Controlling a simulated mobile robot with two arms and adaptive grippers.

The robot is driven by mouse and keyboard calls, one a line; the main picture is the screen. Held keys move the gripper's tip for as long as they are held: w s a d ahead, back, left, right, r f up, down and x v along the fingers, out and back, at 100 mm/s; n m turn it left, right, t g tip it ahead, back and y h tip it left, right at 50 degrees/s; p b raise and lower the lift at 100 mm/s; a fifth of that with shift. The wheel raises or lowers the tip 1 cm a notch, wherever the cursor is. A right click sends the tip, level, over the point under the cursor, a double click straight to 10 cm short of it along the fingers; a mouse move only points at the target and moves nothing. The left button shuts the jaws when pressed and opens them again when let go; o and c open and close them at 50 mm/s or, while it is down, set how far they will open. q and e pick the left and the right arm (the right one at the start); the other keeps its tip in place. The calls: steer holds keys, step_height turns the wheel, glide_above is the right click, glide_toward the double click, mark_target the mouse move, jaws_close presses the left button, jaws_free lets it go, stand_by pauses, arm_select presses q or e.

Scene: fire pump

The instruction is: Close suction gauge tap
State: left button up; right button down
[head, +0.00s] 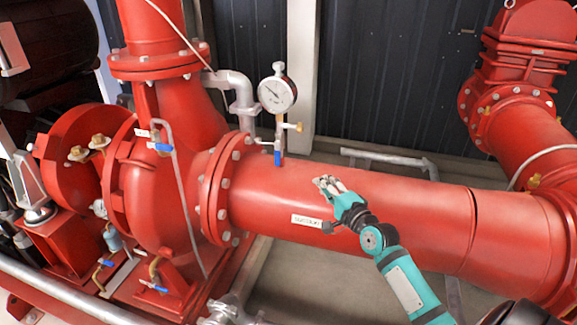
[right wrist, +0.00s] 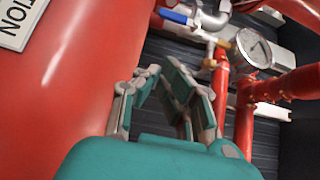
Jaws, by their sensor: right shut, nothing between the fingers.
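The suction gauge (head: 277,94) is a round white dial above the large red suction pipe (head: 400,205). Below it is the tap, with a brass fitting and a blue lever (head: 277,157) that hangs down along the stem, close to the pipe top. In the right wrist view the gauge (right wrist: 253,47) is at upper right and the blue lever (right wrist: 174,16) at the top. My right gripper (head: 324,184) is shut and empty, in front of the pipe, right of and below the lever, apart from it. It also shows in the right wrist view (right wrist: 160,72). My left gripper is not in view.
A white "SUCTION" label (head: 306,221) is on the pipe near my gripper. The red pump casing (head: 155,205) stands left, with another blue-handled valve (head: 161,147). A grey elbow pipe (head: 236,85) is just left of the gauge.

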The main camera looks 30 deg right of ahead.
mark_target(294, 175)
steer(key=w, duration=0.9)
steer(key=shift+w+d, duration=0.3)
steer(key=shift+d, duration=0.05)
steer(key=w+a, duration=0.2)
steer(key=shift+w, duration=0.3)
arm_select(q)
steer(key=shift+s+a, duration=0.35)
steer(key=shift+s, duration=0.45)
arm_select(e)
steer(key=shift+w+a, duration=0.25)
steer(key=shift+a, duration=0.05)
steer(key=shift+f, duration=0.1)
